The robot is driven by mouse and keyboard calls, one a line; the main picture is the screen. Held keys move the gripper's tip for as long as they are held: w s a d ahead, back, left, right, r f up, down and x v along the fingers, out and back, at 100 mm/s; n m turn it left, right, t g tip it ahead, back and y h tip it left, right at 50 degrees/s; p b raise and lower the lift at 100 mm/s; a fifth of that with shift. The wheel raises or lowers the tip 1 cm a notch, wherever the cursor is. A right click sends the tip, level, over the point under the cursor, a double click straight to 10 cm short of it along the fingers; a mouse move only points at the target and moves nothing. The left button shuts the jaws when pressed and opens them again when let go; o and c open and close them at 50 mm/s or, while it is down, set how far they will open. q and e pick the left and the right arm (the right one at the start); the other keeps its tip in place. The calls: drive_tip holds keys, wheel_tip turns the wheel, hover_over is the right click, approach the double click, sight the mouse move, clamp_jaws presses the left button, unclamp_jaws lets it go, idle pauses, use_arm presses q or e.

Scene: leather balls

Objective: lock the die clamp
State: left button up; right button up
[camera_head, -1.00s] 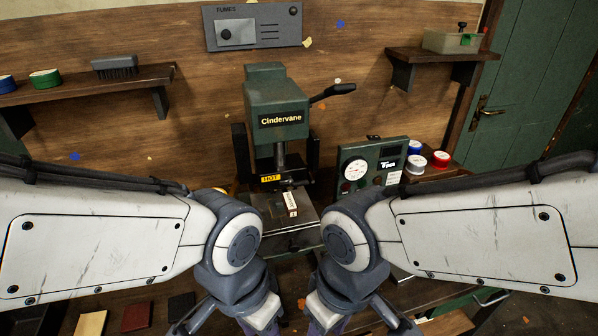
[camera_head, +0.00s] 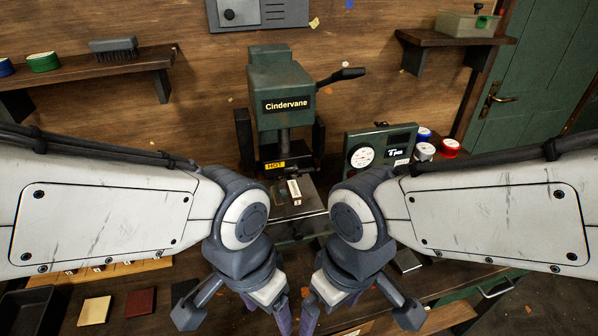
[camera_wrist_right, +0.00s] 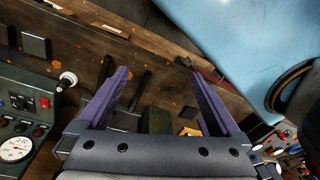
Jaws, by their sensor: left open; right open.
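The green Cindervane press (camera_head: 282,90) stands at the back of the bench, with a black-handled lever (camera_head: 342,77) sticking out to its right. Under its head is a yellow HOT label (camera_head: 275,166), and a small pale block with a red mark (camera_head: 294,191) lies on the metal plate below. The die clamp itself I cannot make out clearly. My left gripper (camera_head: 281,318) is low in front of the press, open and empty. My right gripper (camera_head: 310,315) is beside it; in the right wrist view its purple fingers (camera_wrist_right: 160,95) are spread with nothing between them.
A control box with a dial (camera_head: 378,150) stands right of the press, beside several coloured tins (camera_head: 424,151). Shelves hang left (camera_head: 90,72) and right (camera_head: 455,40). Leather squares (camera_head: 140,302) and a black tray (camera_head: 28,312) lie at the front left.

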drive_tip(key=shift+c, duration=0.3)
drive_tip(key=shift+w, duration=0.1)
drive_tip(key=c, duration=0.5)
drive_tip(key=w+a+m+t+p, duration=0.1)
drive_tip(key=w, duration=0.2)
drive_tip(key=w+a+f+m+t+y+p, duration=0.1)
drive_tip(key=w+m, duration=0.1)
drive_tip(key=w, duration=0.1)
drive_tip(key=w+a+f+m+p, duration=0.1)
drive_tip(key=w+m, duration=0.1)
drive_tip(key=w, duration=0.1)
drive_tip(key=shift+w+a+t, duration=0.15)
drive_tip(key=shift+a+t, duration=0.25)
drive_tip(key=shift+c, duration=1.4)
drive_tip(key=m+t+y+p, duration=0.2)
drive_tip(key=m+t+p, duration=0.85)
drive_tip(key=m, duration=0.65)
approach(308, 172)
drive_tip(key=shift+t, duration=0.95)
drive_tip(key=b+x, duration=0.2)
drive_tip(key=x, duration=0.1)
drive_tip(key=f+b+x, duration=0.1)
drive_tip(key=b+x, duration=0.2)
drive_tip(key=shift+w+a+f+b, duration=0.15)
drive_tip(key=shift+f+b, duration=0.05)
drive_tip(key=shift+b, duration=0.1)
drive_tip(key=shift+x, duration=0.75)
